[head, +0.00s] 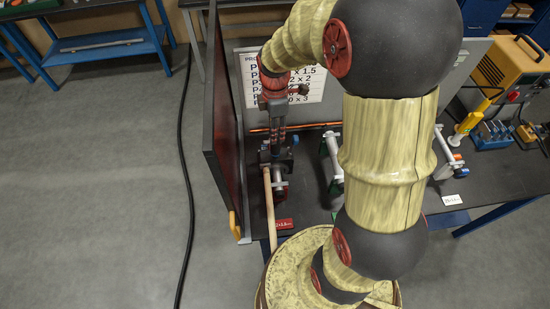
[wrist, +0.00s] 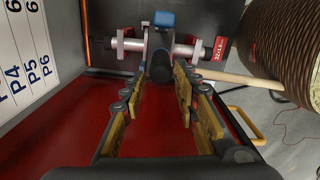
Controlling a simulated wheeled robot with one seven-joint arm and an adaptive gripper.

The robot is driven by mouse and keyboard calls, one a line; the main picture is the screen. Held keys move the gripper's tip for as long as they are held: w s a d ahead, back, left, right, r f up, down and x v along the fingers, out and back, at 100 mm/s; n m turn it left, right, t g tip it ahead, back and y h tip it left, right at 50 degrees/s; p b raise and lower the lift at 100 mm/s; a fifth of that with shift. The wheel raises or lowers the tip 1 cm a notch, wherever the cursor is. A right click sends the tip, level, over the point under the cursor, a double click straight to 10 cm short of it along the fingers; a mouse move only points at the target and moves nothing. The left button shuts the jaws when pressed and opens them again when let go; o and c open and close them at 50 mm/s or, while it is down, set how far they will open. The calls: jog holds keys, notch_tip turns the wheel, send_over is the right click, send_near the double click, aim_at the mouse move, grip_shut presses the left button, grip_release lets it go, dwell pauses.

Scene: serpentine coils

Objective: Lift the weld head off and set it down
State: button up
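The weld head appears to be the dark clamp-like body with a blue cap (wrist: 161,20), mounted across a silver tube in the wrist view. In the head view it (head: 276,156) is on the dark bench, partly hidden by my gripper. My gripper (wrist: 161,76) points at it with its two tan-padded fingers apart. The dark lower part of the head lies at or between the fingertips, with no clear contact on either side. In the head view my gripper (head: 278,137) hangs above the bench, close over the head.
A dark upright panel (head: 222,130) stands close left of my gripper. A sign (head: 295,78) and a copper tube (head: 300,127) are behind. A pale rod (head: 269,205) and a red tag (head: 284,224) lie in front. Other tube fixtures (head: 333,160) stand to the right.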

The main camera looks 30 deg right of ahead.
aim_at(275, 149)
notch_tip(275, 149, down, 11)
jog(key=shift+r+p, duration=0.1)
jog(key=shift+p, duration=0.3)
jog(key=shift+s, duration=0.1)
jog(key=c, duration=0.8)
grip_shut()
